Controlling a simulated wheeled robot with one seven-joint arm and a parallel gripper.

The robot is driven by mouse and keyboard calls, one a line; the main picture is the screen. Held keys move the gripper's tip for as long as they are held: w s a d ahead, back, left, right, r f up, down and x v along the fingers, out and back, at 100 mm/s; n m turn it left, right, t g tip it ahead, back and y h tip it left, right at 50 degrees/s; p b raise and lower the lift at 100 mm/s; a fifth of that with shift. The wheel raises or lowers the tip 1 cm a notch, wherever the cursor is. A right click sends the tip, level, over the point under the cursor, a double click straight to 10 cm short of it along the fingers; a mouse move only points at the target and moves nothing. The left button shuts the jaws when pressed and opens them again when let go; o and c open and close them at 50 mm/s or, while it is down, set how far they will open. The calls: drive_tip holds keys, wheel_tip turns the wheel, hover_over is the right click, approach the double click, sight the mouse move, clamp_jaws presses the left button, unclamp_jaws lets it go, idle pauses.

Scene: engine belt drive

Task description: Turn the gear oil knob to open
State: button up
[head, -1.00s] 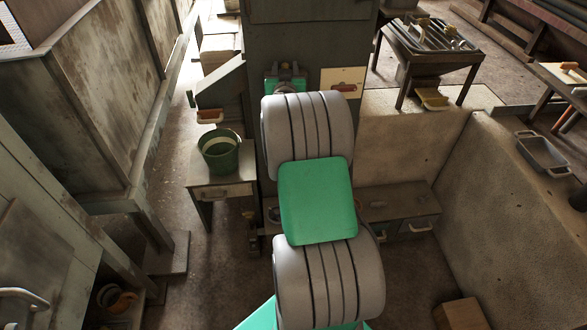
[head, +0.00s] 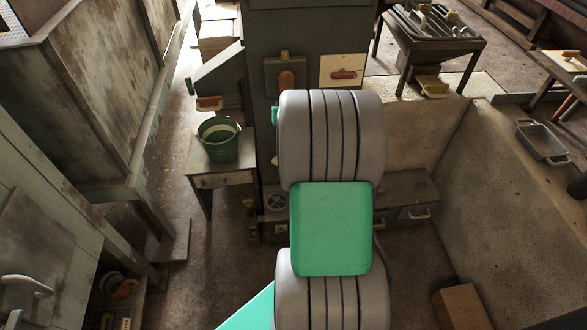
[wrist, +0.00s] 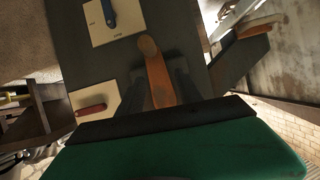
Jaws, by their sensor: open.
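In the wrist view the orange handle (wrist: 158,78) shows between the dark fingers of my gripper (wrist: 159,88). My gripper is open; I cannot tell whether a finger touches the handle. In the head view my arm hides most of the gripper. A cream plate beside it carries a red handle (head: 343,75), also seen in the wrist view (wrist: 90,108). I cannot read which control is labelled gear oil.
A blue handle (wrist: 108,14) sits on another cream plate in the wrist view. A green bucket (head: 218,139) stands on a small table left of the cabinet. A low drawer unit (head: 408,195) is at right. A metal table (head: 432,45) stands behind right.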

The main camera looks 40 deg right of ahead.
drive_tip(key=s+a+f+g+y, duration=0.4)
drive_tip(key=s+a+f+g, duration=0.2)
drive_tip(key=s+f, duration=0.6)
drive_tip(key=shift+a+f, duration=0.25)
drive_tip(key=shift+a, duration=1.05)
